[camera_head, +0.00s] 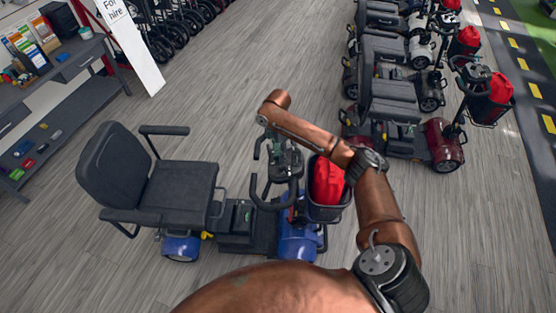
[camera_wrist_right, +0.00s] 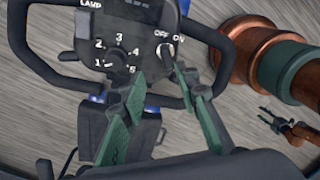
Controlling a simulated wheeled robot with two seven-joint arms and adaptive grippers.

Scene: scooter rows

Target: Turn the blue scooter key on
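The blue scooter (camera_head: 298,240) stands in the middle of the head view, its black seat (camera_head: 180,187) to the left. Its control panel (camera_wrist_right: 112,60) fills the upper left of the right wrist view, with a numbered speed dial. The black key (camera_wrist_right: 166,52) sits under the OFF and ON labels; its exact angle is hard to tell. My right gripper (camera_wrist_right: 160,75) is open, its green fingers apart, tips just below the key and seemingly not touching it. In the head view my right gripper (camera_head: 284,158) is partly hidden at the tiller. My left gripper (camera_wrist_right: 274,119) looks open and empty.
The handlebar (camera_wrist_right: 215,50) loops around the panel close to my right gripper. A basket (camera_head: 328,212) with a red bag (camera_head: 328,181) hangs on the scooter's front. More scooters (camera_head: 395,90) stand at upper right, a workbench (camera_head: 50,80) at left. Floor between is clear.

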